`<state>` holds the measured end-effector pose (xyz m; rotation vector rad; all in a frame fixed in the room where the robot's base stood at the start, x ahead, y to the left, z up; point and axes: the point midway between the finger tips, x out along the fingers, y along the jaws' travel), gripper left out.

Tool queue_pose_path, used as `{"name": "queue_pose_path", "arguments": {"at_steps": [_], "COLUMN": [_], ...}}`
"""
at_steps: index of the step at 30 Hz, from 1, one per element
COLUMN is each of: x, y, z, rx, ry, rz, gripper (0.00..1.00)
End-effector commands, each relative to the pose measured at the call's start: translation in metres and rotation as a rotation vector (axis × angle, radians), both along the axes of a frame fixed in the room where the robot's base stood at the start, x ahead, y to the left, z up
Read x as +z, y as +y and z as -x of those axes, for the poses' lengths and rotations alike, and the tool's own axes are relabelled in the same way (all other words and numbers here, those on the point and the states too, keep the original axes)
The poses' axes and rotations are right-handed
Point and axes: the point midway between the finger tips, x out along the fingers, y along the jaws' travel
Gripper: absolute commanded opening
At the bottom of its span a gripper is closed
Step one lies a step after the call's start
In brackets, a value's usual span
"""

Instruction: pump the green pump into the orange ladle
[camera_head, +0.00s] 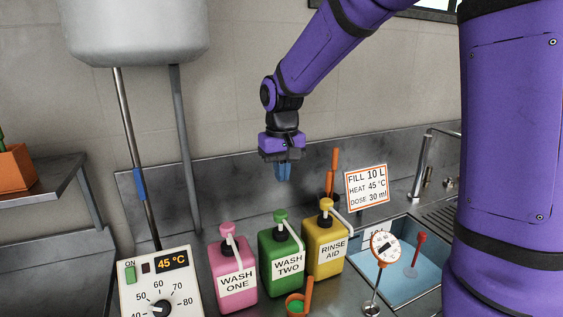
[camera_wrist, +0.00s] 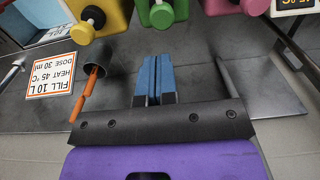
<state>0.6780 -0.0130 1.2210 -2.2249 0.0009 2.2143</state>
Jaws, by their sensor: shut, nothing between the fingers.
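The green bottle (camera_head: 283,260) labelled WASH TWO stands between the pink and yellow bottles, with a green pump head (camera_head: 281,216) and a pale spout pointing forward. An orange ladle (camera_head: 308,292) stands in front of it, below the spout; something green (camera_head: 296,306) shows inside its bowl. My gripper (camera_head: 283,177) is above and behind the green pump head, blue fingers shut and empty, pointing down and clear of the pump. In the wrist view my gripper (camera_wrist: 152,75) points toward the green pump (camera_wrist: 161,15), apart from it. The ladle is not seen there.
The pink WASH ONE (camera_head: 232,272) and yellow RINSE AID (camera_head: 326,245) bottles flank closely. Orange handles (camera_wrist: 88,92) stand in a dark holder (camera_wrist: 97,58) near the wall. A dial thermometer (camera_head: 384,248) and water-filled sink (camera_head: 400,275) are right; a heater control box (camera_head: 160,283) is left.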

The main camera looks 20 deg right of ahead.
Motion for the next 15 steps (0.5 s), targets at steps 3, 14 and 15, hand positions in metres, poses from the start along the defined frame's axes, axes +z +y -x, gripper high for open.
{"name": "queue_pose_path", "arguments": {"at_steps": [3, 14, 15], "x": [0.016, 0.027, 0.027], "y": [0.000, 0.000, 0.000], "z": [-0.001, 0.000, 0.000], "rx": [0.000, 0.000, 0.000], "ry": [-0.003, -0.001, -0.001], "rz": [-0.001, 0.000, 0.000], "gripper": [0.00, 0.00, 0.00]}}
